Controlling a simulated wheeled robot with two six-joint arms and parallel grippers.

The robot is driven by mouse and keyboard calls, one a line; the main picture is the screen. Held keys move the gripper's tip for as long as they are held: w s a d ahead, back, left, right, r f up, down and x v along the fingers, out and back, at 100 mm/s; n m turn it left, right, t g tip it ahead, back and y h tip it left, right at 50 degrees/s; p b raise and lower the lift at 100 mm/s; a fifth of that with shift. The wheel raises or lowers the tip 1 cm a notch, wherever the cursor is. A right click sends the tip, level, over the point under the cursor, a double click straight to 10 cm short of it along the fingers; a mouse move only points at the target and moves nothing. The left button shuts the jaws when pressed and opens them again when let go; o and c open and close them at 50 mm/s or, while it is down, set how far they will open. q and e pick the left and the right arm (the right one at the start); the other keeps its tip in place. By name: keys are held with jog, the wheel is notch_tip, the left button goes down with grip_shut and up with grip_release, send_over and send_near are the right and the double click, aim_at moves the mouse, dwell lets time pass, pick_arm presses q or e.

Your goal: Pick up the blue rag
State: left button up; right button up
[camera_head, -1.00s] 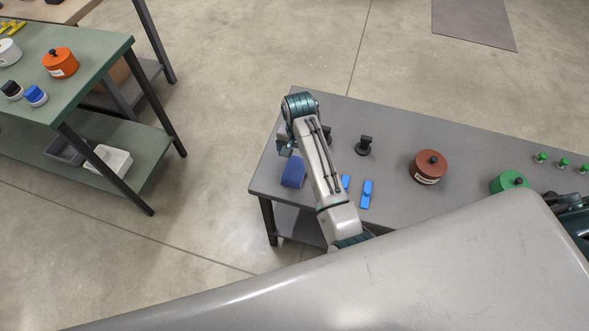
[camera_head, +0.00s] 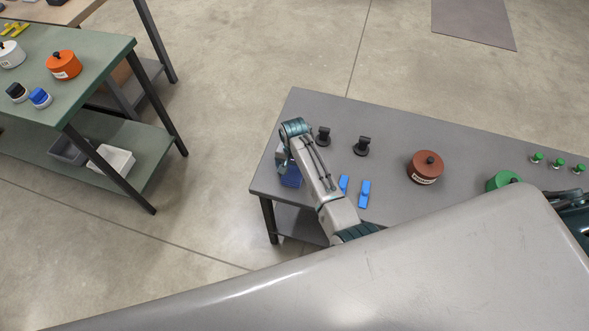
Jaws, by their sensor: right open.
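The blue rag (camera_head: 291,179) lies as a small dark blue folded pad near the left end of the grey table (camera_head: 400,150). My right gripper (camera_head: 284,164) is at the rag's upper edge in the picture, low over it and partly covering it. It is open, with nothing visible held in it. Whether its fingers touch the rag cannot be told. My right arm's wrist and forearm hide the table just right of the rag. My left gripper is not in view.
Two light blue items (camera_head: 364,194) lie right of my forearm. Black knobbed pieces (camera_head: 362,147), a brown lidded pot (camera_head: 425,167) and a green one (camera_head: 502,181) stand further right. A green table (camera_head: 95,60) with other things stands at the left, across open floor.

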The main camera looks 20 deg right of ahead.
jog(key=shift+f, duration=0.15)
jog(key=c, duration=1)
jog(key=shift+c, duration=0.2)
jog(key=shift+r, duration=0.5)
notch_tip(320, 180, up, 2)
jog(key=shift+a+r+b, duration=0.1)
jog(key=shift+b, duration=0.5)
jog(key=s+d+b, duration=0.1)
jog(key=s+d, duration=0.1)
jog(key=s, duration=0.2)
jog(key=s+d+r, duration=0.1)
jog(key=s+d, duration=0.2)
jog(key=s, duration=0.2)
jog(key=s+d+r+b, duration=0.1)
jog(key=s+d, duration=0.1)
jog(key=s, duration=0.3)
jog(key=shift+s+d+b, duration=0.1)
jog(key=shift+d+b, duration=0.2)
jog(key=shift+b, duration=0.05)
